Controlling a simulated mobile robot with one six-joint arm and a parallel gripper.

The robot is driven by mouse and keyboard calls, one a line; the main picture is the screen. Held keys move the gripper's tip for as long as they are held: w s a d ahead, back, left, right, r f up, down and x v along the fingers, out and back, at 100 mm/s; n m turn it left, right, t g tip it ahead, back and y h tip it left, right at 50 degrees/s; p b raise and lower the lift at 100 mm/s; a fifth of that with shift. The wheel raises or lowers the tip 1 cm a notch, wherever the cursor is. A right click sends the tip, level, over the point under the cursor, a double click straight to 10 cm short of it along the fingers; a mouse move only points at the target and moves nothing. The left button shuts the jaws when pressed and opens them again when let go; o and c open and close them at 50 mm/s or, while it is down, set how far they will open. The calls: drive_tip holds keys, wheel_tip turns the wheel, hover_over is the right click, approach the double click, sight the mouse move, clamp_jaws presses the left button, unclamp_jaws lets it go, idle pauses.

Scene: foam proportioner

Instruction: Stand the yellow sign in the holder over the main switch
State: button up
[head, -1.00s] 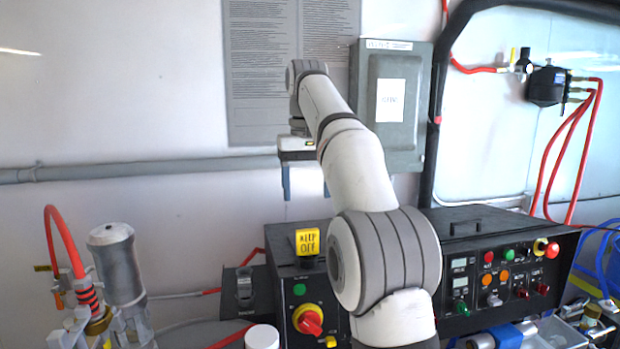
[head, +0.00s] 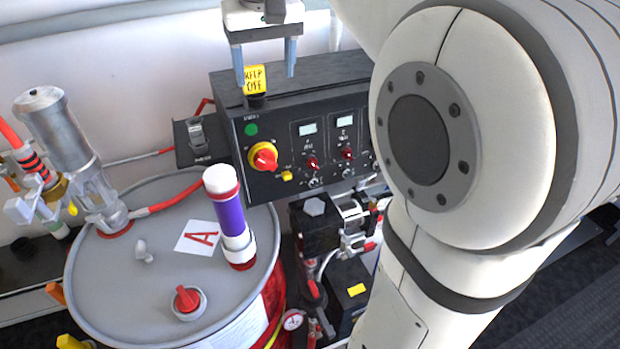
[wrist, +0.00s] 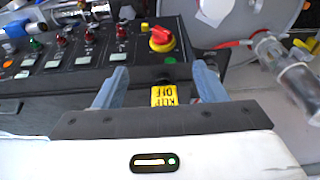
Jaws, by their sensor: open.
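The yellow "KEEP OFF" sign (head: 255,79) stands upright in a small black holder (head: 257,101) on top of the black control box, above the red-and-yellow main switch (head: 264,157). My gripper (head: 265,78) is open and empty, its two blue fingers pointing down around the sign's height. In the wrist view the sign (wrist: 164,96) shows upside down, between the open fingers (wrist: 159,80) in the picture. No contact is visible, and I cannot tell the depth between fingers and sign. The switch (wrist: 162,40) shows beyond it.
The control box (head: 300,85) carries several displays and knobs. A grey drum (head: 150,260) with a purple-and-white cylinder (head: 228,215) stands in front at left. A silver pump (head: 60,130) is at far left. My arm covers the right side.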

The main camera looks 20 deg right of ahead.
drive_tip(key=s+f+t, duration=0.2)
drive_tip(key=s+f, duration=1.6)
drive_tip(key=shift+d+f, duration=0.35)
wheel_tip(320, 180, down, 9)
drive_tip(key=b, duration=0.7)
drive_tip(key=shift+w+r+g, duration=0.2)
drive_tip(key=shift+g, duration=0.1)
